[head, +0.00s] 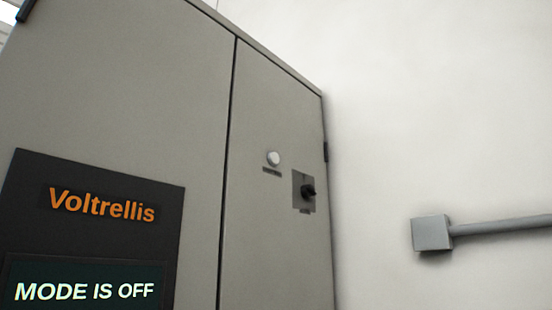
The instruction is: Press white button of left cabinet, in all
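A grey cabinet (185,75) with two doors fills the left and middle of the head view. The white button (273,158) is round and sits on its right door, in the upper part, with a small dark label under it. A dark panel on the left door reads "Voltrellis" (102,205), and a screen (86,291) below the name reads "MODE IS OFF". Neither of my grippers shows in the head view. Nothing covers the button.
A black rotary switch (307,190) on a grey plate sits right of and below the button. A grey box (431,233) with a pipe (505,226) is on the white wall (440,110) at the right. The space before the right door looks clear.

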